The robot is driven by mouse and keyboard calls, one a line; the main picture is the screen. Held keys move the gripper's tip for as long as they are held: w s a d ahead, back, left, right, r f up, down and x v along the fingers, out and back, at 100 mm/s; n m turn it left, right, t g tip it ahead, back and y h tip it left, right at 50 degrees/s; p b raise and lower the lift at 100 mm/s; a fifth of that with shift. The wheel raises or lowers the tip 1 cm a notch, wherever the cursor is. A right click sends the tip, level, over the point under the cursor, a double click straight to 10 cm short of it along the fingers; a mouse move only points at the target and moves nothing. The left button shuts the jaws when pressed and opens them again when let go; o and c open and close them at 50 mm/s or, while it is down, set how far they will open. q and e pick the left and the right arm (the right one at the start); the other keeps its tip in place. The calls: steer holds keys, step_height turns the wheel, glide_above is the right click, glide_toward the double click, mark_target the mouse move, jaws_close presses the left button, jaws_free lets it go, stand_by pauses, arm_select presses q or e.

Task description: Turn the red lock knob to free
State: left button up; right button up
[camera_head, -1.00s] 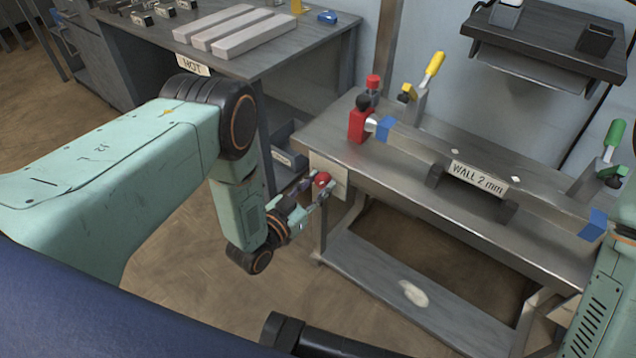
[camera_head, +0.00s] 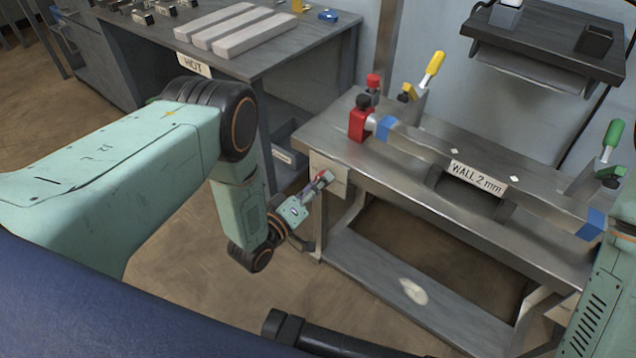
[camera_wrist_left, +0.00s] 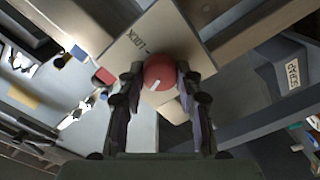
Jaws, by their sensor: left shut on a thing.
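The red lock knob (camera_wrist_left: 159,73) is on a pale plate (camera_wrist_left: 183,40) at the end of the metal workbench. It is round, with a white mark near its lower edge in the left wrist view. In the head view only a little of the red knob (camera_head: 322,175) shows past the fingers. My left gripper (camera_head: 322,180) is shut on the knob, with one finger on each side of it in the left wrist view (camera_wrist_left: 159,82). My right gripper is not in view; only part of my right arm shows at the right edge.
The workbench (camera_head: 335,135) carries a long tube labelled "WALL 2 mm" (camera_head: 478,178), a red block (camera_head: 360,125), and yellow (camera_head: 433,66) and green (camera_head: 613,138) handled clamps. A grey table with a "HOT" sign (camera_head: 194,65) stands behind. The floor before the bench is open.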

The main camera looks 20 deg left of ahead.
arm_select(q)
steer(key=n, duration=1.4)
steer(key=shift+s+f, duration=0.1)
steer(key=shift+f, duration=0.05)
steer(key=shift+n, duration=0.3)
steer(key=o, duration=1.2)
steer(key=shift+c, duration=0.2)
steer(key=v, duration=1.2)
